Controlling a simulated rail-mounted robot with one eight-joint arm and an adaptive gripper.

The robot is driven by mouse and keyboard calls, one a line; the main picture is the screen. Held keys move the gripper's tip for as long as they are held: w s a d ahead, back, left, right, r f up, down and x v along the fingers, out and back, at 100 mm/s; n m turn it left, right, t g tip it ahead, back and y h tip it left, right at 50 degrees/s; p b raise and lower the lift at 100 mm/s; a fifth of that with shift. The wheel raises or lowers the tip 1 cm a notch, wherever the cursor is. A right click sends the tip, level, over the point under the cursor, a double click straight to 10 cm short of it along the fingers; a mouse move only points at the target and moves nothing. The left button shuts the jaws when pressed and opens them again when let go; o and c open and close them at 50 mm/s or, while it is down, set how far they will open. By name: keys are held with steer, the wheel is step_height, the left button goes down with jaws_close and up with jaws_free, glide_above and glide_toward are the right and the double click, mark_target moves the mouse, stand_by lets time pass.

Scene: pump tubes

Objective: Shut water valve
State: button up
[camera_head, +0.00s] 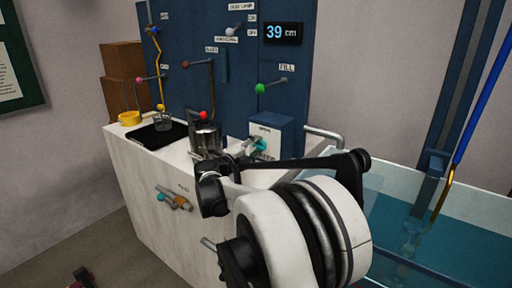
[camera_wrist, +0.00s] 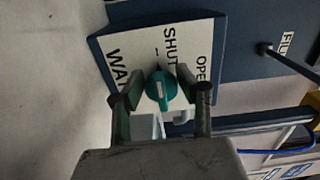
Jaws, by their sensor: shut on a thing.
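The water valve is a teal knob with a pale mark (camera_wrist: 160,90) on a white panel (camera_wrist: 128,62) lettered OPEN, SHUT and WATER. In the wrist view the pale mark runs roughly up and down the picture, towards the SHUT lettering. My gripper (camera_wrist: 162,97) is shut on the knob, one finger on each side. In the head view the white box of the valve (camera_head: 273,129) stands at the foot of the blue board; my gripper (camera_head: 248,148) reaches its front and partly hides the knob and lettering.
A blue board (camera_head: 220,75) carries several coloured levers and a display (camera_head: 283,33) reading 39 cm. A glass water tank (camera_head: 470,235) is at the right. A metal pipe (camera_head: 324,134) sticks out beside the valve box.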

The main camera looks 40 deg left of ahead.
steer(key=o, duration=1.2)
steer(key=shift+c, duration=0.2)
steer(key=shift+s, duration=0.1)
steer(key=s, duration=1.2)
steer(key=shift+d, duration=0.3)
